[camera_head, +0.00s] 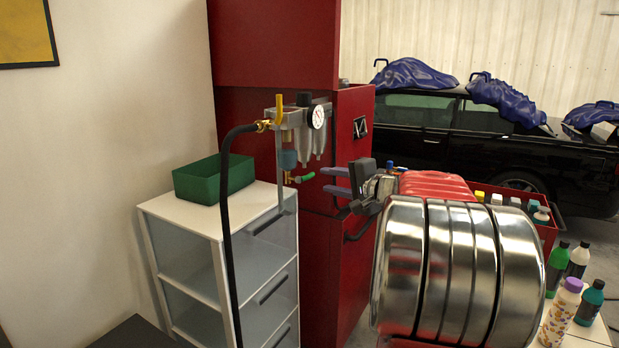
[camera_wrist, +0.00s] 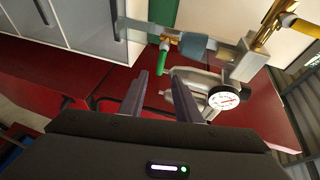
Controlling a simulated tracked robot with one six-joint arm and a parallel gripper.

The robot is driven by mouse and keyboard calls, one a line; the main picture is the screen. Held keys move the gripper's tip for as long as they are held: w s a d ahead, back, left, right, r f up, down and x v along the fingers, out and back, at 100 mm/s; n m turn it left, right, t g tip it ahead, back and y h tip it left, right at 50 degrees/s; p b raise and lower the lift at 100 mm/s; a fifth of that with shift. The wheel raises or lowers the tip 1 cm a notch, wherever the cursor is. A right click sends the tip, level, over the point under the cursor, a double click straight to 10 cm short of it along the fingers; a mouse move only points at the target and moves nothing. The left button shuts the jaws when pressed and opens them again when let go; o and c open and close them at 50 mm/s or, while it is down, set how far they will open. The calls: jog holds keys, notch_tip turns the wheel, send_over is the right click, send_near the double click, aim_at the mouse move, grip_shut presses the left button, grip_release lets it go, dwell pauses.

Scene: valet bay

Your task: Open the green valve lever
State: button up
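The green valve lever (camera_head: 306,177) sits on a small brass fitting below the blue part of the air regulator assembly (camera_head: 298,117). In the wrist view the green lever (camera_wrist: 162,63) extends from the brass fitting toward the gap between my fingertips. My gripper (camera_head: 323,179) is open and empty, its two dark fingers just right of the lever in the head view. In the wrist view my gripper (camera_wrist: 160,82) has a finger on each side of the lever's line. I cannot tell whether the lever's end is between the tips or just beyond them.
A round gauge (camera_head: 318,117) and a yellow lever (camera_head: 280,109) are above the green lever. A black hose (camera_head: 226,200) hangs at left. A white drawer unit (camera_head: 190,222) with a green bin (camera_head: 196,184) stands left; a red cabinet (camera_head: 345,255) is behind.

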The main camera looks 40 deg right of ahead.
aim_at(311, 177)
jog(key=w, duration=0.3)
jog(key=w+f, duration=0.1)
jog(key=w, duration=0.6)
jog(key=shift+d+f, duration=0.3)
jog(key=shift+f, duration=0.1)
jog(key=shift+c, duration=0.3)
grip_shut()
